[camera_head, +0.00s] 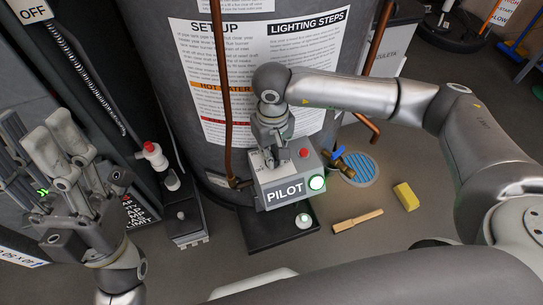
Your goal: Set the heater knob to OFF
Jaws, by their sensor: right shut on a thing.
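A white plate (258,161) with small dark lettering lies on top. My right gripper (283,155) reaches down onto the box top and is shut on the knob, which its fingers mostly hide. The knob's exact pointer position cannot be read. My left gripper (49,126) is at the far left, away from the box, with its fingers apart and empty.
The tank (180,80) with printed instructions stands behind the box, with copper pipes (228,100) alongside. A yellow sponge (406,196), a wooden stick (357,221) and a round floor drain (359,169) are on the floor to the right. A dark cabinet is at left.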

